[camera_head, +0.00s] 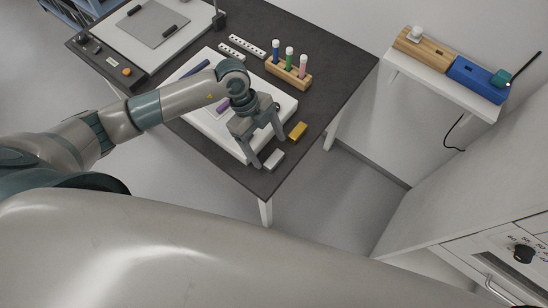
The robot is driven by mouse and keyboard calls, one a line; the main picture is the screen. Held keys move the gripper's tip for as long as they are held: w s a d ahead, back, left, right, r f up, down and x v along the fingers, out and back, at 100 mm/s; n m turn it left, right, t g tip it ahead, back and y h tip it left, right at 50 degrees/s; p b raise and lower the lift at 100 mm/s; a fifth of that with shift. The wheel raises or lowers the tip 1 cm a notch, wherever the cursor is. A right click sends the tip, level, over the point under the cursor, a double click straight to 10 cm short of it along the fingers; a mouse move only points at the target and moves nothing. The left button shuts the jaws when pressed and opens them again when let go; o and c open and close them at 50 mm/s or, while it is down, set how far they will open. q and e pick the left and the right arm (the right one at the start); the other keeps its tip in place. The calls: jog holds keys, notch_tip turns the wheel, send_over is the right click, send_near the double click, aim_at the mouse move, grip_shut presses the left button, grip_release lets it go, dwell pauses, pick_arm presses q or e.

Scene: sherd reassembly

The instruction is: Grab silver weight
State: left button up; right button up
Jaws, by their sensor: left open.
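The silver weight (274,159) is a small pale grey block lying on the dark table near its front corner. My left gripper (268,151) is open, with its fingers pointing down close to the weight. One fingertip is just left of the weight and the other is behind it. I cannot tell whether either finger touches it. The weight's top and front show clearly. My right gripper is not in view.
A gold block (298,131) lies close behind the silver weight. A white board (205,121) is under my left arm. A wooden rack (289,75) with coloured tubes stands further back. The table's edge is close to the weight. A wall shelf (440,84) is at right.

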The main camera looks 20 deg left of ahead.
aim_at(274, 158)
pick_arm(q)
jog(key=p+x, duration=0.1)
jog(key=x, duration=0.2)
jog(key=shift+s+d, duration=0.15)
jog(key=shift+d, duration=0.05)
jog(key=shift+d+f, duration=0.1)
jog(key=shift+f, duration=0.2)
jog(key=shift+c, duration=0.4)
jog(key=c, duration=1.4)
jog(key=shift+o, duration=0.2)
jog(key=shift+r, duration=0.2)
